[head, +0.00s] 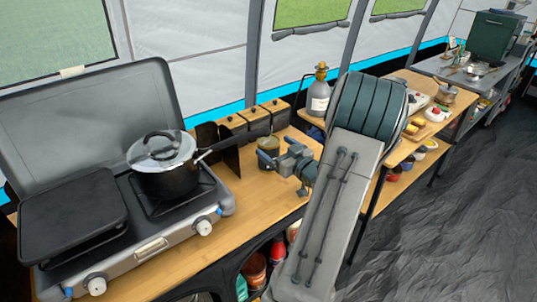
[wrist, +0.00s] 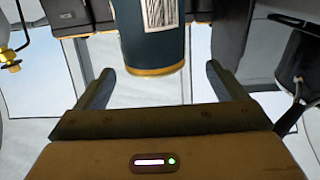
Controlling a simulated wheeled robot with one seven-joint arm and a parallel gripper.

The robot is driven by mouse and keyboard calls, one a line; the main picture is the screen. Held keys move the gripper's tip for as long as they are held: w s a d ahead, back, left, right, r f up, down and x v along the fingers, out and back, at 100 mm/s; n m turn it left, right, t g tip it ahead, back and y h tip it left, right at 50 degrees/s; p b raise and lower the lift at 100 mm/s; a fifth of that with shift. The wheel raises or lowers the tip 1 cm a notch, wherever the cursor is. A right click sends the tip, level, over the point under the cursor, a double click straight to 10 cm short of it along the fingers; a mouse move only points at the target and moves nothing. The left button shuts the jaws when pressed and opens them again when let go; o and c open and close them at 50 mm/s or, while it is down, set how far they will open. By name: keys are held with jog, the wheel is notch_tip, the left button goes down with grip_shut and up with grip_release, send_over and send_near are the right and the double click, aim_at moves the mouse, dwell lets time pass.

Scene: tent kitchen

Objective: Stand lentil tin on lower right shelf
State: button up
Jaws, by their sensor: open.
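A tin (head: 268,158) with a gold-coloured lid stands upright on the wooden worktop, right of the stove; its name cannot be read. In the wrist view a dark blue tin (wrist: 153,45) with a barcode label and gold rim appears ahead, between the lines of the fingers. My gripper (head: 287,163) is open, low over the worktop just right of the tin. Its spread fingers also show in the wrist view (wrist: 160,80); I cannot tell whether they touch the tin. A lower shelf (head: 388,193) at the right is partly hidden by my arm.
A lidded pot (head: 165,165) sits on the stove (head: 130,235), its handle pointing towards the tin. A grey bottle (head: 319,95) stands behind my arm. Bowls and food crowd the right-hand units.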

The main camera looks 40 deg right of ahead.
aim_at(270, 139)
jog(key=w, duration=0.2)
jog(key=w+d+p, duration=0.1)
jog(key=w, duration=0.2)
jog(key=shift+f, duration=0.2)
jog(key=shift+s+d, duration=0.1)
jog(key=c, duration=2)
jog(key=shift+o, duration=0.2)
jog(key=shift+r, duration=0.65)
jog(key=r, duration=0.3)
jog(key=shift+s+d+r, duration=0.25)
jog(key=shift+s+d, duration=0.1)
jog(key=s+d+r, duration=0.6)
jog(key=s, duration=0.2)
jog(key=shift+s+d+r+b, duration=0.15)
jog(key=shift+s+d+b, duration=0.1)
jog(key=shift+b, duration=0.1)
